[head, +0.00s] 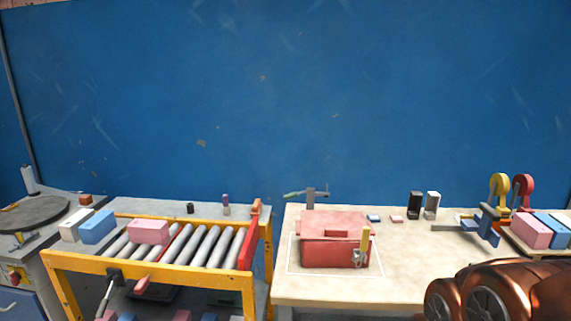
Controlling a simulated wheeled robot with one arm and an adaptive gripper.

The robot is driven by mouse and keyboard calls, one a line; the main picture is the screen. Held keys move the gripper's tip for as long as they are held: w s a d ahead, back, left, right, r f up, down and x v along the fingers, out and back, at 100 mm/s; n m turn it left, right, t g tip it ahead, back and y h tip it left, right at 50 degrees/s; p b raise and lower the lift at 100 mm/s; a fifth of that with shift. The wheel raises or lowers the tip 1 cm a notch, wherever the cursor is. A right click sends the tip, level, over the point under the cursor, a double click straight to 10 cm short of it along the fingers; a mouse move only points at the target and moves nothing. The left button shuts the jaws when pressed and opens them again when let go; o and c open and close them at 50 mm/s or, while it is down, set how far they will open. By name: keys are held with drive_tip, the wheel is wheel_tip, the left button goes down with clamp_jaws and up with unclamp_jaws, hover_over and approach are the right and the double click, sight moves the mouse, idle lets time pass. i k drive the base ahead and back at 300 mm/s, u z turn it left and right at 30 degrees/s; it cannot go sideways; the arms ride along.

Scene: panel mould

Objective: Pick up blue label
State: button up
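A small flat blue piece (374,218), which looks like the blue label, lies on the pale worktop (400,285). It is just right of the red box's back edge. A similar small pink piece (397,219) lies to its right, with a gap between them. My gripper is not in the head view. Only a copper-coloured part of my arm shows at the bottom right, well in front of the blue piece.
A red box (335,252) with a clasp stands left on the worktop. Black and grey upright blocks (414,206) stand behind the labels. Pink and blue blocks (532,231) sit at right. A yellow-framed roller conveyor (150,265) is at left. Bare worktop lies right of the box.

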sight(374, 219)
drive_tip(key=u, duration=0.05)
drive_tip(key=k, duration=0.45)
drive_tip(key=u, duration=0.5)
drive_tip(key=i, duration=1.45)
drive_tip(key=z, duration=0.15)
